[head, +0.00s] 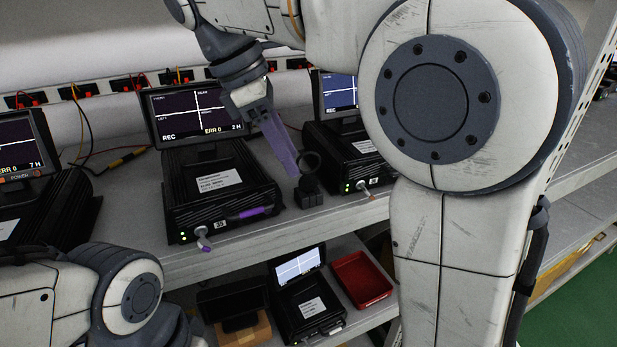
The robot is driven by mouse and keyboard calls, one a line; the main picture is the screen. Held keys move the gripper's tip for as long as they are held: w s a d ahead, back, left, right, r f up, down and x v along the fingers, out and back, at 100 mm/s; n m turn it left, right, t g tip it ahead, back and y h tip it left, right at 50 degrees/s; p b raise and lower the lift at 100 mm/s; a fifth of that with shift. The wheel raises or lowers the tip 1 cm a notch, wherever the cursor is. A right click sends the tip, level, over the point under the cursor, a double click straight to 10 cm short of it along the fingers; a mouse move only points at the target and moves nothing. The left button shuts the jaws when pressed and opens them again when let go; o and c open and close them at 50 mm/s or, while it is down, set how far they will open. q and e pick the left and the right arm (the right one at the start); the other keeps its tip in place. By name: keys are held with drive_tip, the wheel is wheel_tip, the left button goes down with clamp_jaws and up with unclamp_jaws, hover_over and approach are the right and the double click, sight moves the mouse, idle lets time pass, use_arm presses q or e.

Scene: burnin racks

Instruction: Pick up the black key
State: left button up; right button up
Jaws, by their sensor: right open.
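The black key (309,178), a dark piece with a round ring at its top, stands upright on the grey shelf between two black recorder units. My right gripper (291,165) reaches down from the top. Its purple-tinted fingers are open and end just left of the key's ring. I cannot tell whether they touch it, and one finger largely covers the other. My left arm shows at the lower left, but its gripper is not in view.
A recorder (215,189) with a screen stands left of the key, with a small key-like piece (202,239) at its front. Another recorder (346,157) stands close on the right. A red tray (362,281) and a smaller unit (304,308) sit on the lower shelf.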

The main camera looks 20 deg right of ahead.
sight(298, 164)
drive_tip(key=x, duration=0.4)
drive_tip(key=shift+w+d+b, duration=0.1)
drive_tip(key=shift+w+b, duration=0.05)
drive_tip(key=shift+b, duration=0.15)
use_arm(q)
drive_tip(key=shift+f, duration=0.45)
use_arm(e)
clamp_jaws()
